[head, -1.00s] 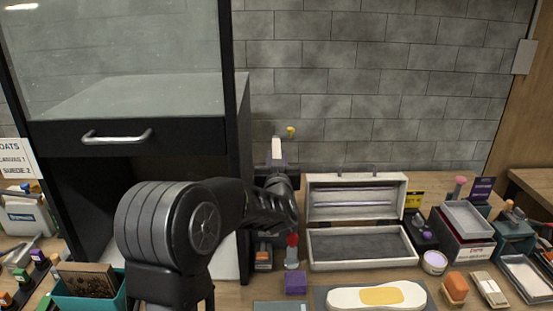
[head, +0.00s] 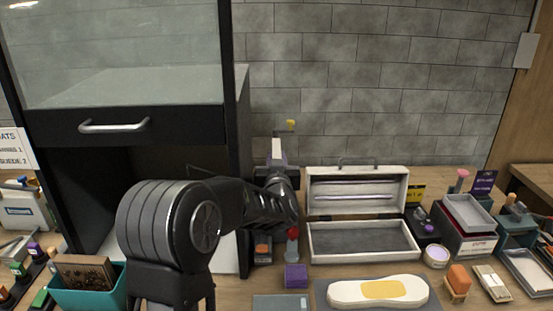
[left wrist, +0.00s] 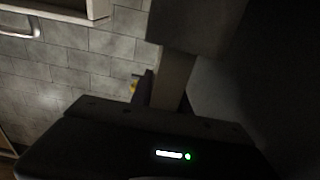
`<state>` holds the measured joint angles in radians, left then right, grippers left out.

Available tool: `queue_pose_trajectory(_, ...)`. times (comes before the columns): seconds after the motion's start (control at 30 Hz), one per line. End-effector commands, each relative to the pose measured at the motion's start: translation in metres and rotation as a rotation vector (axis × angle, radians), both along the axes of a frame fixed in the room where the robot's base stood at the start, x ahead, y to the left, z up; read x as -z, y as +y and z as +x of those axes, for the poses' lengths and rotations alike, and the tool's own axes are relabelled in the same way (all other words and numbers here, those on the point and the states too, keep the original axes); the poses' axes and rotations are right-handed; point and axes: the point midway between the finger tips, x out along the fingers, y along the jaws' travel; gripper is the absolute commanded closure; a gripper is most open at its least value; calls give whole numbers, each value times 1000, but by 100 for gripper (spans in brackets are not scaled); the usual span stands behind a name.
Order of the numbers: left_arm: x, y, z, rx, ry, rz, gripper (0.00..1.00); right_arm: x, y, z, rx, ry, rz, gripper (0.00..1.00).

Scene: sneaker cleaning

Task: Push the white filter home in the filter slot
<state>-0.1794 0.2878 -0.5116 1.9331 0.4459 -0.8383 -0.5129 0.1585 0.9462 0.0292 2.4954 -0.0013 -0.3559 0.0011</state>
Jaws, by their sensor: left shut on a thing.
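My left arm reaches forward along the right side of the black cabinet in the head view. Its gripper (head: 277,158) is beyond the forearm, against the grey tile wall. A narrow pale piece, seemingly the white filter (head: 277,147), stands upright at the gripper's tip. In the left wrist view the dark gripper body (left wrist: 165,112) fills the bottom, and the pale piece (left wrist: 173,82) rises from it to a dark block (left wrist: 197,25). My left gripper is shut on it; the fingertips are hard to make out. I cannot make out the filter slot. My right gripper is out of view.
The black cabinet (head: 112,128) with a handled drawer stands close left of my arm. A small yellow knob (head: 291,124) shows just behind the gripper. An open grey case (head: 360,262), a purple block (head: 295,276) and an insole (head: 345,292) lie to the right on the crowded bench.

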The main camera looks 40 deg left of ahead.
Motion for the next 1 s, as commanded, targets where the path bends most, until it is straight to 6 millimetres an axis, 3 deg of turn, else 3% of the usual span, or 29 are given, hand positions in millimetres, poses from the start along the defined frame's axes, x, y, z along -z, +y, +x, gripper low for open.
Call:
queue_pose_trajectory(0.33, 0, 0, 0, 0, 0, 0, 53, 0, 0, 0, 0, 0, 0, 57)
queue_pose_trajectory(0.67, 0, -2, -3, 0, -1, -2, 53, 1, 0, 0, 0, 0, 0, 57)
queue_pose_trajectory(1.0, 0, -32, -42, 2, -2, -3, 53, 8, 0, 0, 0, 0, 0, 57)
